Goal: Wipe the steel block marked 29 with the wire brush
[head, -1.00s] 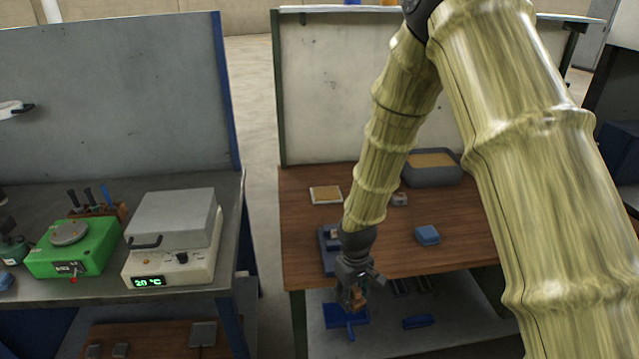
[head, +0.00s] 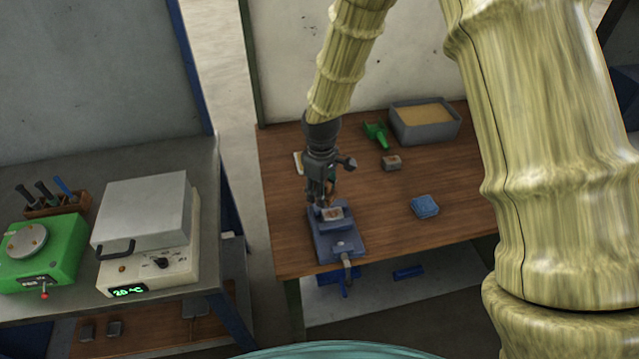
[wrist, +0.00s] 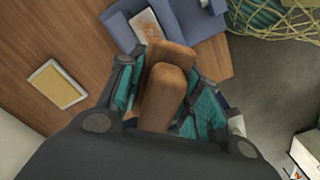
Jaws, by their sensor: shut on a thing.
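My gripper (head: 325,198) is shut on the wire brush, whose brown wooden body (wrist: 165,88) shows between the teal fingers in the wrist view. Its bristles are hidden. A light steel block with reddish-brown patches (head: 333,213) sits in a blue vise (head: 338,246) near the left front of the wooden table. The block also shows in the wrist view (wrist: 147,27). I cannot read a number on it. The gripper and brush are right over the block in the head view; I cannot tell whether the brush touches it. Another small block (head: 391,163) lies farther back.
On the wooden table (head: 385,240) are a blue sponge-like pad (head: 425,206), a green tool (head: 376,134) and a grey bin of tan material (head: 424,122). A tan-topped tray (wrist: 57,83) lies beside the gripper.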

